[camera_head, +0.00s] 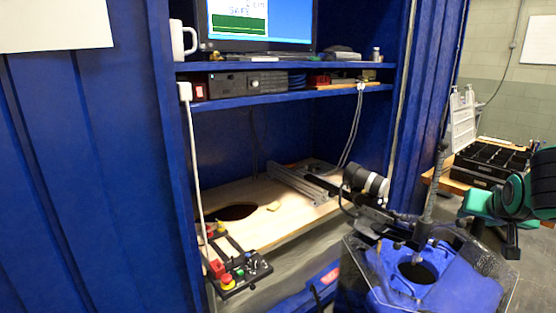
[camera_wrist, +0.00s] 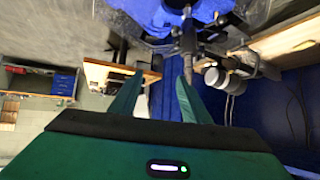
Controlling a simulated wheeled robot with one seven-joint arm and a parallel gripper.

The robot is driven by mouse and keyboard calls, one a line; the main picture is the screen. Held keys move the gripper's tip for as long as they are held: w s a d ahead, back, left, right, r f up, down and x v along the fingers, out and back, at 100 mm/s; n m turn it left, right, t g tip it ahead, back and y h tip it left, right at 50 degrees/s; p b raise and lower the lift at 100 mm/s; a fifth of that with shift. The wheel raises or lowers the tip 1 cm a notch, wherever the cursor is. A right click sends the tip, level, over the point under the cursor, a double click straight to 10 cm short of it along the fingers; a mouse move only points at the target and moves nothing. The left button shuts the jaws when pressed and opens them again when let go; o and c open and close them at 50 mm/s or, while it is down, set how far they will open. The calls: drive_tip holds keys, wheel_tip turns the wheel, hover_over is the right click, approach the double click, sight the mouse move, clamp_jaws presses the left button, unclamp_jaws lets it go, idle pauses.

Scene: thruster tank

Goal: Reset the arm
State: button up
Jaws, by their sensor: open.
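My gripper (camera_wrist: 158,82) shows in the wrist view with its two green fingers apart and nothing between them. Its wide green body with a dark front edge fills the bottom of that view. In the head view, green and black parts of my arm are at the right edge, to the right of the blue tank (camera_head: 448,288). I cannot make out the fingertips clearly there. The tank also shows at the top of the wrist view, beyond the fingers.
A blue cabinet (camera_head: 85,170) holds a monitor (camera_head: 290,20), shelves and a wooden worktop (camera_head: 290,215). A control box (camera_head: 238,272) with buttons sits at its front left. A black cylindrical device (camera_head: 364,180) stands above the tank. A black tray (camera_head: 490,160) rests on the right-hand table.

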drive_tip(key=s+a+f+g+y, duration=0.1)
drive_tip(key=s+a+f+g, duration=0.1)
drive_tip(key=s, duration=0.7)
drive_tip(key=s+a+f+g+y, duration=0.2)
drive_tip(key=s+a+f+g, duration=0.1)
drive_tip(key=s, duration=0.5)
drive_tip(key=s+a+f+g+y, duration=0.2)
drive_tip(key=s+a+g, duration=0.1)
drive_tip(key=s, duration=0.6)
drive_tip(key=shift+s+f+g, duration=0.35)
drive_tip(key=shift+g, duration=0.35)
drive_tip(key=shift+w+f, duration=0.25)
drive_tip(key=shift+w, duration=0.4)
